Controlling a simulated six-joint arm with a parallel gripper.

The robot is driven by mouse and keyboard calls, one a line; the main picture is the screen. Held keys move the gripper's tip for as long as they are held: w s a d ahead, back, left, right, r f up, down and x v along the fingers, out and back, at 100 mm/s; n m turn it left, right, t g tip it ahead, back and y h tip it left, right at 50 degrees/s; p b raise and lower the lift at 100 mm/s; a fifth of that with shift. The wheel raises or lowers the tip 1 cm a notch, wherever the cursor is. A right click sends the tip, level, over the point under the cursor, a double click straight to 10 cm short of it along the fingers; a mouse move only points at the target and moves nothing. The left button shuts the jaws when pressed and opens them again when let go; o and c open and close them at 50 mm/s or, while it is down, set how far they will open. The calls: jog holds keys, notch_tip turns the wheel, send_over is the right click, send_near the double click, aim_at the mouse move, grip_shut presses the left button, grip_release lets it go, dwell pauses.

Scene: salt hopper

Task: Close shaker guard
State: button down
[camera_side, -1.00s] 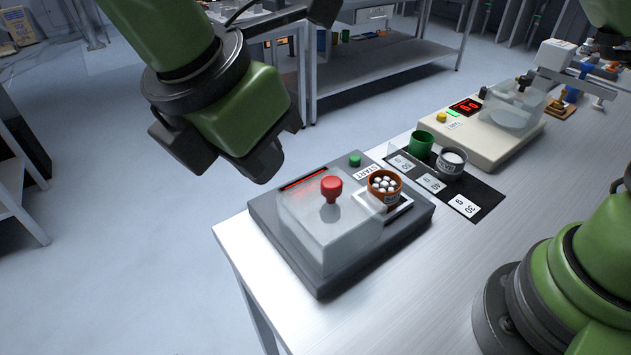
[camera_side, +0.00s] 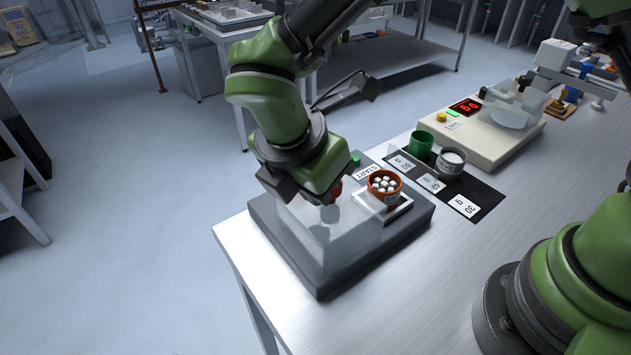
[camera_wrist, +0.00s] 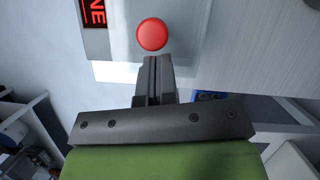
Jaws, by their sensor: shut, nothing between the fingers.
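The clear shaker guard (camera_side: 345,243) stands on the grey shaker base (camera_side: 325,285), beside an orange cup (camera_side: 384,184) of white pieces. The cup is outside the guard, on a pale plate. The guard's red knob (camera_side: 336,191) is partly hidden behind my gripper (camera_side: 322,203) in the side view. In the wrist view the round red knob (camera_wrist: 151,34) shows just past the tips of my gripper (camera_wrist: 156,60). The fingers are shut and empty. I cannot tell whether they touch the knob.
A green START button (camera_side: 356,159) is at the shaker's back edge. A black mat (camera_side: 482,196) with number labels, a green cup (camera_side: 421,144) and a grey cup (camera_side: 451,162) lie to the right. A cream scale (camera_side: 487,135) stands behind.

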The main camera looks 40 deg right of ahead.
send_over(368, 191)
jog(key=d, duration=0.4)
jog(key=shift+w+a, duration=0.1)
jog(key=shift+w, duration=0.2)
jog(key=shift+a, duration=0.1)
jog(key=a, duration=0.3)
jog(key=shift+s+a, duration=0.3)
jog(key=shift+s, duration=0.05)
jog(key=w+v, duration=0.1)
jog(key=v, duration=0.8)
jog(key=s+d+r+m+t+y, duration=0.3)
jog(key=s+m, duration=0.3)
jog(key=m, duration=0.6)
jog(key=s+d+r+m+t+y, duration=0.3)
jog(key=s+d+r+m, duration=0.2)
jog(key=m, duration=0.7)
jog(key=shift+s+d+r+m, duration=0.3)
jog(key=shift+s+d+m, duration=0.1)
jog(key=shift+s, duration=0.65)
